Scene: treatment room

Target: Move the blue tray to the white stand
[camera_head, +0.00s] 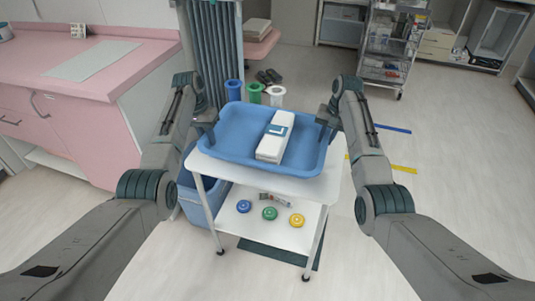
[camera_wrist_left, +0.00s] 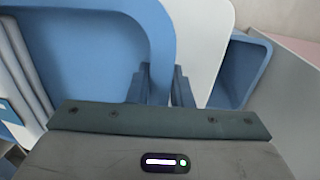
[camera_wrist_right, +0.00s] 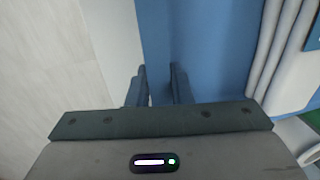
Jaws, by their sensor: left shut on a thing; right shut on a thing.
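The blue tray (camera_head: 238,135) is over the top of a white two-shelf stand (camera_head: 322,190). I cannot tell whether it touches the top. A white folded pack (camera_head: 270,148) with a blue label lies in the tray. My left gripper (camera_head: 208,119) is shut on the tray's left rim; the left wrist view shows its fingers (camera_wrist_left: 160,85) across the rim. My right gripper (camera_head: 328,118) is shut on the tray's right rim, and its fingers (camera_wrist_right: 160,85) straddle that edge in the right wrist view. The tray looks about level and hides much of the stand's top.
A blue bin (camera_head: 190,197) stands left of the stand. Blue, green and white cups (camera_head: 254,93) are behind the tray. A pink counter (camera_head: 70,75) is at left; floor at right is clear.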

